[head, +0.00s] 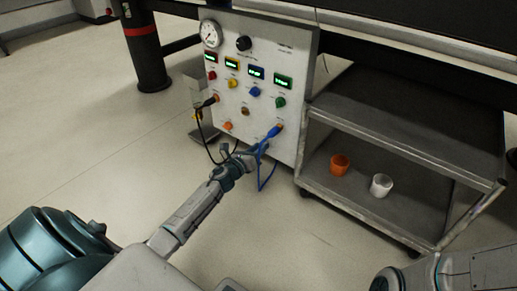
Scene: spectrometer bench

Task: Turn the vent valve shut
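A light grey instrument panel (226,104) stands upright at the top middle of the head view. It carries a round gauge (211,34), a black knob (244,43), small green-lit displays and several coloured knobs. I cannot tell which fitting is the vent valve or how far it is turned. My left gripper (242,152) is low in front of the panel's lower edge, beside a hanging blue cable (262,181). The gripper is small and overlaps the cables, so its opening is unclear. Part of my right arm shows at the bottom right; its gripper is out of view.
A blue plug (275,131) and a dark cable (201,130) hang from the panel's lower part. A grey shelf cart (345,201) stands right of the panel, with an orange cup (340,164) and a white cup (381,185). A black post (146,55) stands behind left. The floor in front is clear.

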